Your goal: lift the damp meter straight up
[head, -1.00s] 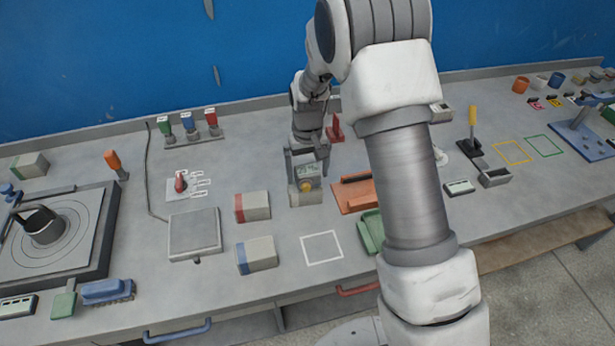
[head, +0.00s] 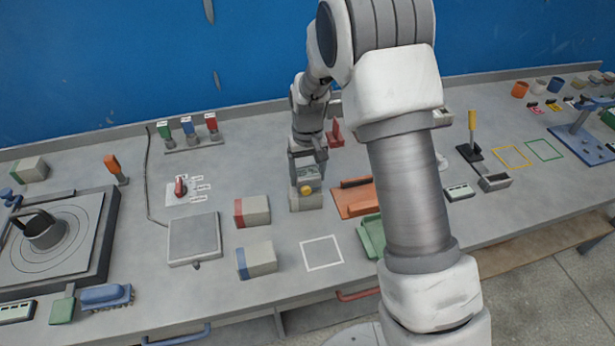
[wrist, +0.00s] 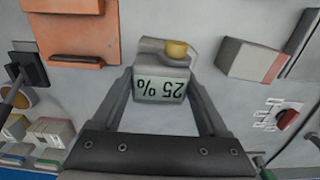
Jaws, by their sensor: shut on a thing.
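The damp meter (head: 307,174) is a small grey device with a pale display and a yellow knob (head: 306,190). In the wrist view the damp meter (wrist: 159,88) shows "25 %" upside down between the fingers. My gripper (head: 307,166) is shut on it, one finger at each side; in the wrist view my gripper (wrist: 160,80) reaches in from below. A pale grey block-like part (head: 305,203) lies directly under and in front of the knob. I cannot tell whether it belongs to the meter, or see any gap beneath.
An orange board with a handle (head: 355,203) lies close on the right. A red-ended block (head: 256,211) stands on the left, a blue-ended block (head: 260,260) in front of it. A white square outline (head: 322,253) on the bench is empty. My arm hides part of the bench.

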